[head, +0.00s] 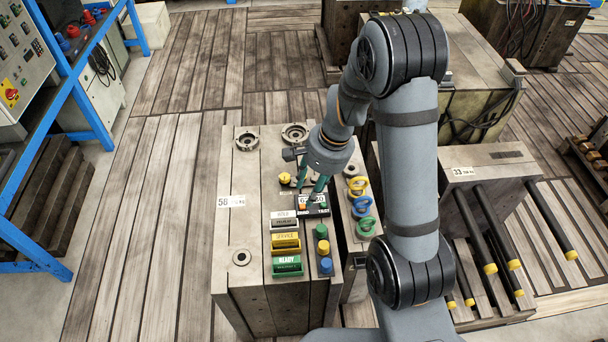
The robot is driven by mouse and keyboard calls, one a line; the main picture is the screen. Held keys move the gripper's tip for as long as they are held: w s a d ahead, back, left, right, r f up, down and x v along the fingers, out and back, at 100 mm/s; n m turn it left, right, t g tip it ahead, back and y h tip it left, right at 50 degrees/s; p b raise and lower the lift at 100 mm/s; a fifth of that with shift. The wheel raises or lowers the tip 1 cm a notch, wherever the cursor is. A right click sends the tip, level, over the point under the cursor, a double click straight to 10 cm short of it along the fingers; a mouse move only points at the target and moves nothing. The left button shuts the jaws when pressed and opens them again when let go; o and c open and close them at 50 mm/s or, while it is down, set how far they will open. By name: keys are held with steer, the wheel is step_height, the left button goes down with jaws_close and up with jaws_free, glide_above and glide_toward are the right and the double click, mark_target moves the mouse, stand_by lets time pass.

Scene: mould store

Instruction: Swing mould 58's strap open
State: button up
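The mould with a white label that looks like 56 or 58 (226,222) is a large grey block standing on the plank floor in the middle. My gripper (308,192) is above its top face, pointing down. Its two teal fingers stand apart, with nothing visibly held between them. A black-and-white plate (313,212) lies just below the fingertips; I cannot tell whether they touch it. I cannot make out a strap for certain; my gripper and arm cover part of the mould's top and right side.
White, yellow and green tag blocks (287,266) stand on the mould's top beside coloured knobs (325,266). Coloured eye rings (362,207) stand right. Mould 33 (486,160), with black rods, is farther right. A blue-framed bench (62,90) is left. The plank floor (150,210) between is clear.

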steer(key=w+d+m+t, duration=0.1)
steer(key=w+m+t, duration=0.1)
steer(key=w+m, duration=0.9)
steer(key=a+f+m+b, duration=0.1)
steer(key=f+m, duration=0.2)
steer(key=w+a+f+m+b, duration=0.1)
steer(key=f+m, duration=0.1)
steer(key=f, duration=0.1)
steer(key=a+f+m+y+b, duration=0.1)
steer(key=f+m, duration=0.2)
steer(key=f, duration=0.1)
steer(key=shift+w+m, duration=0.3)
steer(key=shift+c, duration=0.4)
jaws_close()
steer(key=shift+r, duration=0.1)
